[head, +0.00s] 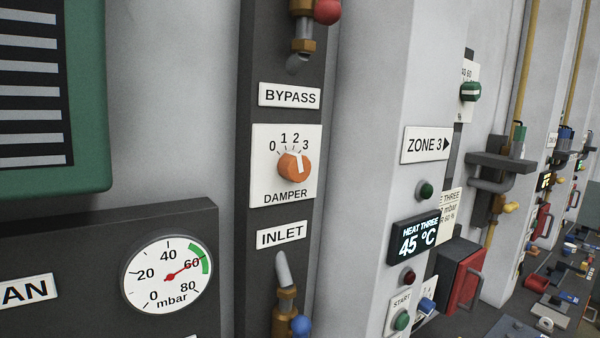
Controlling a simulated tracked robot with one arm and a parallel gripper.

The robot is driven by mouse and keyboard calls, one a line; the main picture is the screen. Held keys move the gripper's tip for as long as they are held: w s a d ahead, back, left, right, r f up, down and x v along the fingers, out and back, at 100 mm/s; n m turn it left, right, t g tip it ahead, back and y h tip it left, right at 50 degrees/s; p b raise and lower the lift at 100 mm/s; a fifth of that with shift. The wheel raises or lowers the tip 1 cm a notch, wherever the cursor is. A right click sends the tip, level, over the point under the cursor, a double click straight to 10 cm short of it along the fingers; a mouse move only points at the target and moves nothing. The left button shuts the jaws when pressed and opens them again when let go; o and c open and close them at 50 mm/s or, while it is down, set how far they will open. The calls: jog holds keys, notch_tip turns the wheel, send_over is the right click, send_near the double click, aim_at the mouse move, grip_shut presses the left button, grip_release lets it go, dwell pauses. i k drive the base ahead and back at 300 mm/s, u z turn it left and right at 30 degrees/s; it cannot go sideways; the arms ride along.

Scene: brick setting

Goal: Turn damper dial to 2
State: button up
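The damper dial (294,167) is an orange round knob on a white plate (262,188) labelled DAMPER, mounted on a dark vertical panel near the picture's middle. The numbers 0, 1, 2 and 3 run left to right in an arc above the knob. A white pointer mark shows on the knob's upper right part, on the side of 2 and 3; I cannot tell exactly which number it lines up with. My gripper is not in view, and nothing touches the dial.
A BYPASS label (290,95) and brass valve (303,30) are above; an INLET label (281,235) and pipe valve (285,300) below. A mbar gauge (167,274) is left. A pale pillar with a 45 °C display (416,240) stands right. The space before the dial looks clear.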

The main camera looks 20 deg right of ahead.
aim_at(294, 166)
jog(key=u, duration=0.75)
jog(key=k, duration=1.3)
jog(key=z, duration=0.8)
jog(key=i, duration=1)
jog(key=u, duration=0.05)
